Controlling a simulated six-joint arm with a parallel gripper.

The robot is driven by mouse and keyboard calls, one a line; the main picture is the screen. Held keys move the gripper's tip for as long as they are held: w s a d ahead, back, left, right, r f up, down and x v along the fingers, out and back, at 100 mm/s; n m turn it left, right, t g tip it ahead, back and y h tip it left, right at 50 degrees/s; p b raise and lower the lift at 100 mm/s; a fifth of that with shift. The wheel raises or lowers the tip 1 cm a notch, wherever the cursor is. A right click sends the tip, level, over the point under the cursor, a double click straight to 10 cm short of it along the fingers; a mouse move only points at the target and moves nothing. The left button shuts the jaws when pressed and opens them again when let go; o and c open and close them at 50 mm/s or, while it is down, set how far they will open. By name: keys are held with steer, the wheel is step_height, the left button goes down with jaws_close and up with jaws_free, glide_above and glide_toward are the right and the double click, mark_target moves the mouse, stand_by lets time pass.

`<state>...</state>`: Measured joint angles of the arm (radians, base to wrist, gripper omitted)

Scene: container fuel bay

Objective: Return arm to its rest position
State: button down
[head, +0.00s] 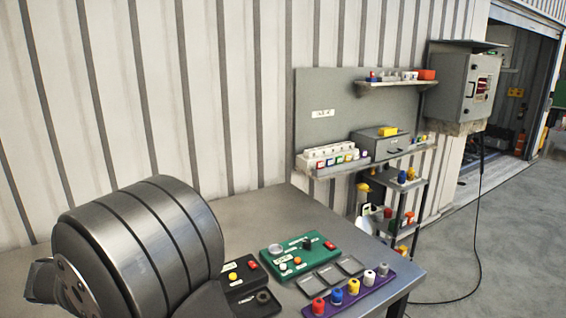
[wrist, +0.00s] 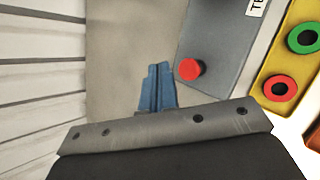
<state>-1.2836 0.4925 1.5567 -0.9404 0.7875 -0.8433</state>
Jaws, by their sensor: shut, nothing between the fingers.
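My gripper (wrist: 158,72) shows in the wrist view as two blue fingers pressed together, with nothing between them. The fingers point toward a bare, light surface beside a grey box with a red button (wrist: 190,69). The button lies just right of the fingertips and looks apart from them, though the height between them is unclear. In the head view my arm (head: 140,245) fills the lower left as a large grey cylinder. My fingers do not show there.
The grey table (head: 240,215) carries a green board (head: 272,262), a dark button panel (head: 238,287) and a purple rack (head: 382,290) with several coloured bottles. A pegboard (head: 325,95) with shelves stands behind. In the wrist view a yellow plate (wrist: 264,72) holds green and red rings.

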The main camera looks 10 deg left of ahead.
step_height(320, 180, up, 5)
step_height(320, 180, down, 5)
steer(key=shift+f, duration=0.2)
steer(key=shift+a, duration=0.2)
steer(key=shift+d+r, duration=0.1)
steer(key=shift+r, duration=0.8)
steer(key=c, duration=2.1)
jaws_free()
